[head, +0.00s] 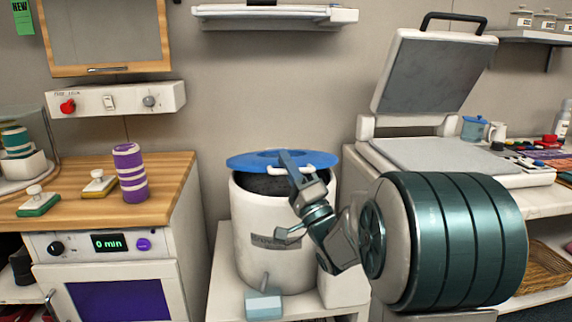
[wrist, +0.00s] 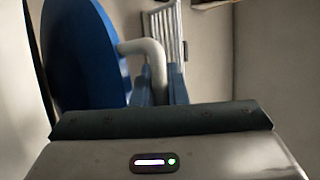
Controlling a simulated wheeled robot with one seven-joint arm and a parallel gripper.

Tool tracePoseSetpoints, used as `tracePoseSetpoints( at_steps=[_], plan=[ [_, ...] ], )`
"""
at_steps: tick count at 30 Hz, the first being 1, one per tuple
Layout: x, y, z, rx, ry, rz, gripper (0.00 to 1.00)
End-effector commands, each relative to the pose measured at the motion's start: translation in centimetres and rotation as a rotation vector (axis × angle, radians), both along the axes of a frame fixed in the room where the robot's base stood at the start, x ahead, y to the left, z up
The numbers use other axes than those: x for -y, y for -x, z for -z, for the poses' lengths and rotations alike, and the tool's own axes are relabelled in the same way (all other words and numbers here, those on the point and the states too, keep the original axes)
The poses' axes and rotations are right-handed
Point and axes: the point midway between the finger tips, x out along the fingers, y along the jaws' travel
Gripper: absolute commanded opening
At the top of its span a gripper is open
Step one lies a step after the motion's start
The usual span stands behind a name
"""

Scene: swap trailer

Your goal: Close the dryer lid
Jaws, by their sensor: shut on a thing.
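The white round dryer (head: 262,225) stands on a low white stand in the middle of the head view. Its blue lid (head: 248,161) is partly open, with the dark inside showing below the lid's front edge. In the wrist view the lid (wrist: 80,55) fills the upper left, and its white bent handle (wrist: 152,58) runs between my blue fingers. My gripper (head: 292,163) reaches over the drum's right side and is shut on this handle; it also shows in the wrist view (wrist: 160,92). My arm hides part of the drum's right side.
A wooden counter (head: 180,175) with a purple-striped roll (head: 130,172) is to the left. A press with a raised grey lid (head: 432,75) stands on the right bench. A wall shelf (head: 275,14) hangs above. A small light-blue block (head: 263,304) is at the drum's front.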

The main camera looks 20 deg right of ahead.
Motion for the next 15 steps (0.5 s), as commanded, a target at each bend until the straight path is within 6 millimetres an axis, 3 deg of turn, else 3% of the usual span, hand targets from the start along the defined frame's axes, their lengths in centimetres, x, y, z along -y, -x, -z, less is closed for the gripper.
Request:
tracePoseSetpoints(
  at_steps=[1,6,15],
  plan=[
    [-0.1,0.3,1.6,0.01,-0.001,-0.003,0.0],
    [-0.4,0.4,4.2,0.012,-0.001,-0.005,0.0],
    [-0.7,0.4,6.9,0.012,0.001,-0.009,0.0]
  ],
)
